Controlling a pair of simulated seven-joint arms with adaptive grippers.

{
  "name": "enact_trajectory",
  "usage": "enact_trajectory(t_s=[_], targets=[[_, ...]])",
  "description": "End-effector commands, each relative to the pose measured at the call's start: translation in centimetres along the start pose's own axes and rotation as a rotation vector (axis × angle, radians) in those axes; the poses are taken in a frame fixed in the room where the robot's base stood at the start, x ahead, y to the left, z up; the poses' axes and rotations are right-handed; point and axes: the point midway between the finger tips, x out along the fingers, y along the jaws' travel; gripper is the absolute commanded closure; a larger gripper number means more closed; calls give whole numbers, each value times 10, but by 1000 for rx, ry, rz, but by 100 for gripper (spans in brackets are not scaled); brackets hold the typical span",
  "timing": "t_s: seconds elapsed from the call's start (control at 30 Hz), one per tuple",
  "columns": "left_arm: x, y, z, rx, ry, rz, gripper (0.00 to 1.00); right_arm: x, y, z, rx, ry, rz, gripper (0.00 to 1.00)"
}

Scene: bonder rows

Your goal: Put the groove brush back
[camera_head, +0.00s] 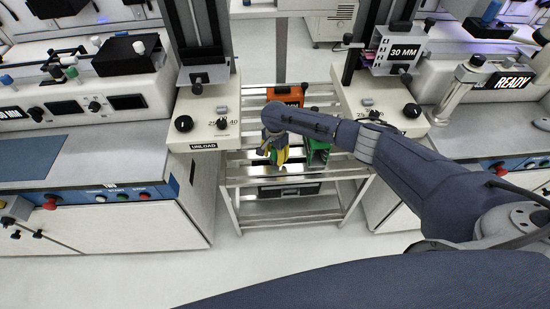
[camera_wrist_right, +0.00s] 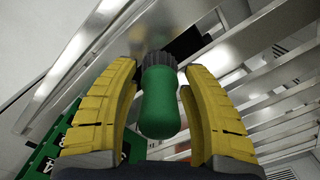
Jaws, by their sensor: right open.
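My right gripper (camera_head: 277,155) is over the slatted metal rack in the head view, its yellow fingers pointing down. In the right wrist view its two yellow fingers (camera_wrist_right: 160,72) are open, one on each side of a green rounded handle (camera_wrist_right: 160,105) with a dark ribbed collar. This looks like the groove brush; its far end is hidden. The handle sits between the fingers, with a gap visible on the left. A green holder (camera_head: 318,150) with white markings stands beside the gripper on the rack; its edge also shows in the wrist view (camera_wrist_right: 42,158). My left gripper is out of view.
An orange box (camera_head: 286,95) stands behind on the slatted rack (camera_head: 300,180), and a dark case (camera_head: 289,190) lies on its lower shelf. The UNLOAD machine (camera_head: 203,125) and the 30 MM machine (camera_head: 385,110) flank the rack closely. The floor in front is clear.

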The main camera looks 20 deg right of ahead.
Motion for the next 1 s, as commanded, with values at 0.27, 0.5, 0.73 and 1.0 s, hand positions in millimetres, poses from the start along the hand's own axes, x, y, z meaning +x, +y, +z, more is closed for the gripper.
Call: enact_trajectory(t_s=[0.27,0.5,0.73,1.0], targets=[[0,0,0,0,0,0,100,-50,0,-1,-2,2,-3,54],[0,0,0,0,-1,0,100,-86,0,-1,-1,2,-2,54],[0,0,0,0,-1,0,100,-103,0,0,0,0,0,54],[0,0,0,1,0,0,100,-107,0,0,0,0,0,54]])
